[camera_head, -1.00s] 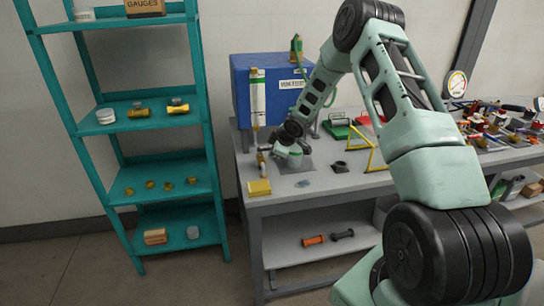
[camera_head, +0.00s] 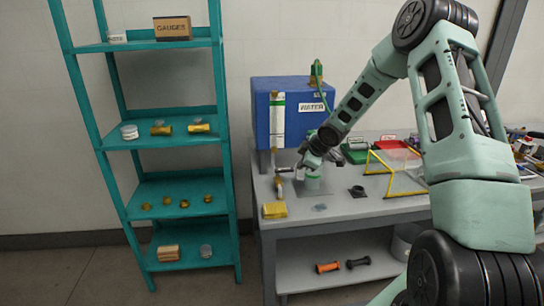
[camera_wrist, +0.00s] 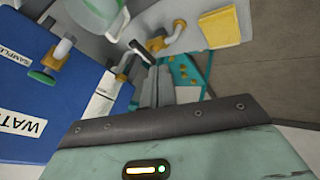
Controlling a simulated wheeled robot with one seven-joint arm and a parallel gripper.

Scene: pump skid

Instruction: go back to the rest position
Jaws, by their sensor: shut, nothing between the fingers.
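My gripper (camera_head: 284,173) is over the left end of the grey workbench (camera_head: 350,207), in front of the blue water box (camera_head: 262,118). In the wrist view its two grey fingers (camera_wrist: 155,72) are together with nothing between them. A pale green and white container (camera_head: 313,180) stands on the bench just right of the gripper. It also shows at the top of the wrist view (camera_wrist: 95,14). A brass fitting with a pale pipe (camera_wrist: 160,40) shows just beyond the fingertips. I cannot tell whether they touch it.
A white tube (camera_head: 277,120) stands at the box's front. A yellow cloth (camera_head: 275,210) lies at the bench's front left corner. A yellow frame (camera_head: 395,175) and a dark ring (camera_head: 357,191) are farther right. A teal shelf (camera_head: 180,143) stands left, with a gap before the bench.

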